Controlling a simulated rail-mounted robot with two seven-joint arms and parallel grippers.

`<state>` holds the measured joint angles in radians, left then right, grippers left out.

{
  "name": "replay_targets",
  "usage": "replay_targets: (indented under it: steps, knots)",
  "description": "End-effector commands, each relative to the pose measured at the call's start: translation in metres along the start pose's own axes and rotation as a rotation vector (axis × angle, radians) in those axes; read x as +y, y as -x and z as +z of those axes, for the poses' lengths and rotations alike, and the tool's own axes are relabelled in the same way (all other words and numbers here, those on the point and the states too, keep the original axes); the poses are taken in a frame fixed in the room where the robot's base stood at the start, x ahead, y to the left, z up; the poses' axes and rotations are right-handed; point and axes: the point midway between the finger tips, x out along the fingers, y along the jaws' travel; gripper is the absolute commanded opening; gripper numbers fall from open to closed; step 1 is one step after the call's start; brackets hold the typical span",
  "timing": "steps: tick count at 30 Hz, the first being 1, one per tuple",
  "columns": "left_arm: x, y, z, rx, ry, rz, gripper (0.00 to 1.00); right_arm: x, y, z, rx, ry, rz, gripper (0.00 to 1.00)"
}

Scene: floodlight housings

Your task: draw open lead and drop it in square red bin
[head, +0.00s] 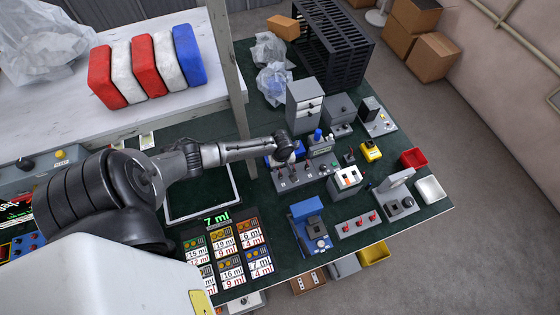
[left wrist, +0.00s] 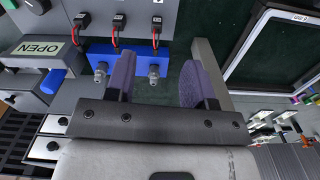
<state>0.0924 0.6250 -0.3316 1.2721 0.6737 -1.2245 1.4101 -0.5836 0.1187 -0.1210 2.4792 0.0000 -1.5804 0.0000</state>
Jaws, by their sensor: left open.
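The square red bin (head: 413,158) stands at the right side of the green table in the head view. In the left wrist view, a grey raised label reading OPEN (left wrist: 40,47) is at the left. Beside it a blue block (left wrist: 129,60) carries silver plugs (left wrist: 153,72), and several black connectors with red leads (left wrist: 118,32) are above. I cannot tell which lead the label marks. My left gripper (left wrist: 160,86) is open, its purple fingers on either side of the right silver plug, with no clear contact. In the head view my left gripper (head: 284,148) is over the panel devices. My right gripper is not visible.
A white bin (head: 430,189) sits near the red one, and a yellow bin (head: 374,252) is at the front edge. Switch boxes (head: 345,180) and a grey cabinet (head: 304,103) crowd the table. A post (head: 228,80) rises near my left arm.

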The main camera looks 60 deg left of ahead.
Motion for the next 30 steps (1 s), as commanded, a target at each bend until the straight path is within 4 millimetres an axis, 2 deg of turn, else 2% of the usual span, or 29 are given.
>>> replay_targets:
  steps: [1,4,14,30]
  knots:
    - [0.001,0.0,-0.011,0.005,0.043,-0.002,0.49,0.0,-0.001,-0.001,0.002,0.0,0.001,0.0]
    - [0.0,-0.001,-0.02,0.008,0.093,-0.004,0.49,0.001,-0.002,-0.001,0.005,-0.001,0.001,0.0]
    - [0.0,-0.017,-0.023,0.008,0.109,-0.005,0.49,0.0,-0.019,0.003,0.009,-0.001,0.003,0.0]
    - [-0.001,-0.079,-0.024,0.009,0.107,-0.006,0.49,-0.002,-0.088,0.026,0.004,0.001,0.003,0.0]
